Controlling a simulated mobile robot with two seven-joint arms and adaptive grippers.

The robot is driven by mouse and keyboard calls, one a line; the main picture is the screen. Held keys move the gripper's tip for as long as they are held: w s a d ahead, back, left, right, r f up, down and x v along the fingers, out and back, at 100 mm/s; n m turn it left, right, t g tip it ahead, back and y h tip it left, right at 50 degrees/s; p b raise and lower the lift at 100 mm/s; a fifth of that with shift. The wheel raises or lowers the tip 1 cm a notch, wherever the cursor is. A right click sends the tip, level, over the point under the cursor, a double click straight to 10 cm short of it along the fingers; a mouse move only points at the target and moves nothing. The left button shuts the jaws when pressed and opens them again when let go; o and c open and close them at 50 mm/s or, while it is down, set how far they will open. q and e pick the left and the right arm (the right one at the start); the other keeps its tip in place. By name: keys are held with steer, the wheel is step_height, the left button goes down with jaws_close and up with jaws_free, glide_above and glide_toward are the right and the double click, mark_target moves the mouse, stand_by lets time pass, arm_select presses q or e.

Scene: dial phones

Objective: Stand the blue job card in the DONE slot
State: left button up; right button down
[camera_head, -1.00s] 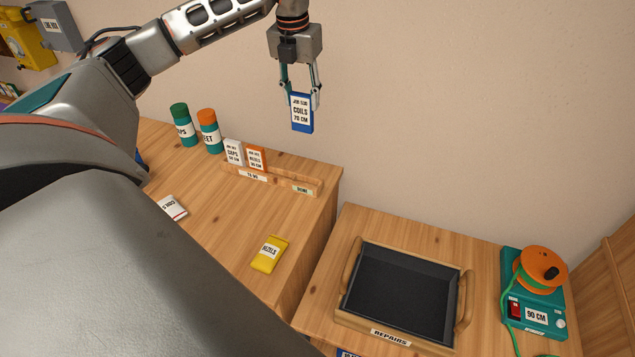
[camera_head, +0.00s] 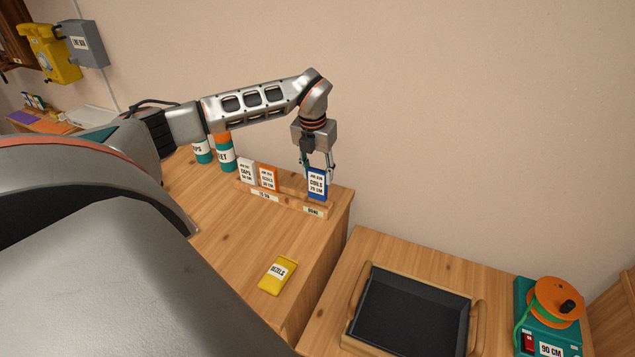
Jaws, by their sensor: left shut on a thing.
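The blue job card (camera_head: 317,185) is upright at the right end of the wooden card rack (camera_head: 290,202), just above or behind the DONE label (camera_head: 313,210). Its lower edge appears to be at the rack; I cannot tell whether it rests in the slot. My left gripper (camera_head: 317,167) points down and is shut on the card's upper part. A white card (camera_head: 247,172) and an orange card (camera_head: 267,178) stand in the rack's left part. My right gripper is not in view.
Two teal canisters, one orange-topped (camera_head: 224,153), stand left of the rack, partly behind my arm. A yellow packet (camera_head: 278,275) lies on the bench in front. A dark-lined tray (camera_head: 412,310) and a teal spool device (camera_head: 549,315) are on the right bench.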

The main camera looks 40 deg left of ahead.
mark_target(318, 199)
arm_select(q)
step_height(318, 199, down, 3)
steer(key=shift+s+f, duration=0.1)
steer(key=shift+f, duration=0.3)
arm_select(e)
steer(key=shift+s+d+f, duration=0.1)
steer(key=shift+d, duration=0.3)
arm_select(q)
steer(key=shift+f, duration=0.1)
steer(key=o, duration=1.1)
steer(key=shift+c, duration=0.2)
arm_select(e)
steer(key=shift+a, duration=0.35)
